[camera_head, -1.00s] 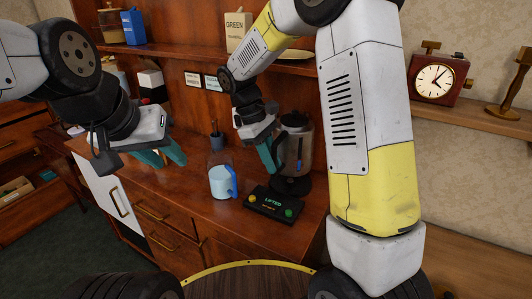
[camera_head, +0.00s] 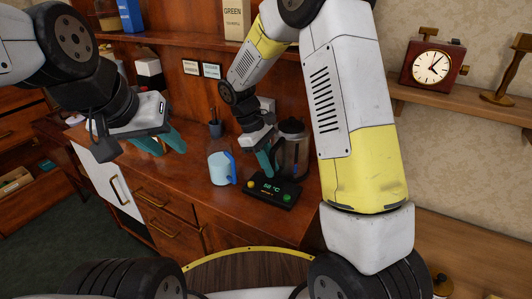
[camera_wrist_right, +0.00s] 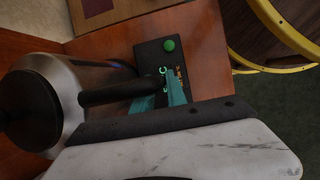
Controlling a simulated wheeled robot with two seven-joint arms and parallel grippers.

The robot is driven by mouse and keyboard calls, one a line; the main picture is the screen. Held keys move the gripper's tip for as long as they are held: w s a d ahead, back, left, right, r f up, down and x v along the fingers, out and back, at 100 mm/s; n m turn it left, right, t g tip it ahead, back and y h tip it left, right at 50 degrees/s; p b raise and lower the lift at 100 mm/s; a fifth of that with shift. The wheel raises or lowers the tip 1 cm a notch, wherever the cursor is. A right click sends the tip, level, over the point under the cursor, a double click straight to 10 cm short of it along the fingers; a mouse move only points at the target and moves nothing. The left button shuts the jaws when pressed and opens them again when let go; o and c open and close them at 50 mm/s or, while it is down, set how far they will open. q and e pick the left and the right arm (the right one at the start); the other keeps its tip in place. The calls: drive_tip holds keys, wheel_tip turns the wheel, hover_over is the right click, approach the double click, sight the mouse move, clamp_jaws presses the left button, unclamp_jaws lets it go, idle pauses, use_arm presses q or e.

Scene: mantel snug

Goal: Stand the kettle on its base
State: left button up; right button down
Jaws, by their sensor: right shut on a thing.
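The steel kettle (camera_head: 297,152) with a black lid stands upright at the back right of the wooden counter. My right gripper (camera_head: 267,160) is shut on the kettle's handle. In the right wrist view the kettle (camera_wrist_right: 75,75) lies to the left, and its black handle (camera_wrist_right: 110,92) runs to the teal fingers (camera_wrist_right: 165,100). The round seat under the kettle is mostly hidden. My left gripper (camera_head: 160,143) is open and empty over the counter's left part.
A pitcher (camera_head: 219,170) with a blue handle stands just left of the base panel. A clock (camera_head: 433,66) sits on the right shelf. The counter (camera_head: 188,190) is clear left of the pitcher.

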drive_tip(key=c, duration=1.3)
unclamp_jaws()
drive_tip(key=shift+c, duration=0.2)
drive_tip(key=v, duration=1.2)
drive_tip(key=s+d+r+m+t+y, duration=0.3)
drive_tip(key=s+d+r+m+t, duration=0.1)
drive_tip(key=s, duration=0.6)
drive_tip(key=s+d+r+m+t+y, duration=0.3)
drive_tip(key=s+d+r+m+t, duration=0.1)
drive_tip(key=s, duration=0.5)
drive_tip(key=d+r+m, duration=0.1)
drive_tip(key=d+m, duration=0.1)
drive_tip(key=d, duration=0.1)
drive_tip(key=shift+s+r, duration=0.15)
drive_tip(key=shift+s, duration=0.2)
